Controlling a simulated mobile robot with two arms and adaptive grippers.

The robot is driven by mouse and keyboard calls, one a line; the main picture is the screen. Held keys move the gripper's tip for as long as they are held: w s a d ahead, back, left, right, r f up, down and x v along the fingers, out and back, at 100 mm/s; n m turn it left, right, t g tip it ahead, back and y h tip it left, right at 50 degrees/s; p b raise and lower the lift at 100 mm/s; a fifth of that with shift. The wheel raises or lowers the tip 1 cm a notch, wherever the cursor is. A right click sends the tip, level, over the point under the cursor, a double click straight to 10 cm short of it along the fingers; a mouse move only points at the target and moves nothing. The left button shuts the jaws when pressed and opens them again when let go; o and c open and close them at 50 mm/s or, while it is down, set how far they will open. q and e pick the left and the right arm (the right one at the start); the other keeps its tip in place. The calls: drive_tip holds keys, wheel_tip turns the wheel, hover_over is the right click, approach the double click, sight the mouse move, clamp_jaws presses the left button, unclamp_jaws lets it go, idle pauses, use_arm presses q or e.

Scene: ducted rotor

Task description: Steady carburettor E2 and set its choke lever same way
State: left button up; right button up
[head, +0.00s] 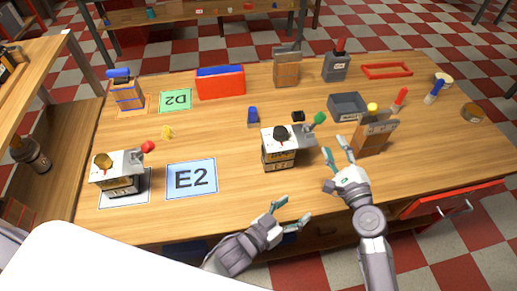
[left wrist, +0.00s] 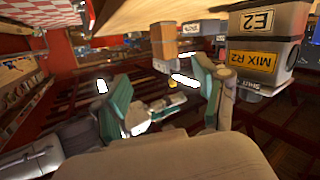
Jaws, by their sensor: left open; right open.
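Carburettor E2 (head: 280,157) stands upright near the middle of the bench, dark-topped, with a green-knobbed lever (head: 320,118) out to its right. In the left wrist view it appears upside down, with E2 and MIX R2 labels (left wrist: 252,58) and a SHUT marking. Another carburettor (head: 117,180) with a brass-coloured top and a red-knobbed lever (head: 147,147) stands at the left. My left gripper (head: 289,212) is open and empty at the bench's front edge, in front of E2 and apart from it. My right gripper (head: 336,164) is open and empty, right of E2.
A wooden block with a yellow knob (head: 373,137) stands close right of my right gripper. A grey tray (head: 348,106), blue item (head: 253,116) and red box (head: 220,83) lie behind. The bench's front right is clear.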

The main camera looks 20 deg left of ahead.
use_arm(q)
drive_tip(key=w+a+r+n+y, duration=0.1)
drive_tip(key=w+a+r+y, duration=0.2)
drive_tip(key=w+a+r, duration=0.35)
drive_tip(key=y, duration=0.2)
approach(278, 133)
drive_tip(key=shift+n, duration=0.3)
drive_tip(key=x, duration=1.1)
drive_tip(key=shift+w+f, duration=0.1)
drive_tip(key=shift+w, duration=0.25)
drive_tip(key=shift+y, duration=0.3)
clamp_jaws()
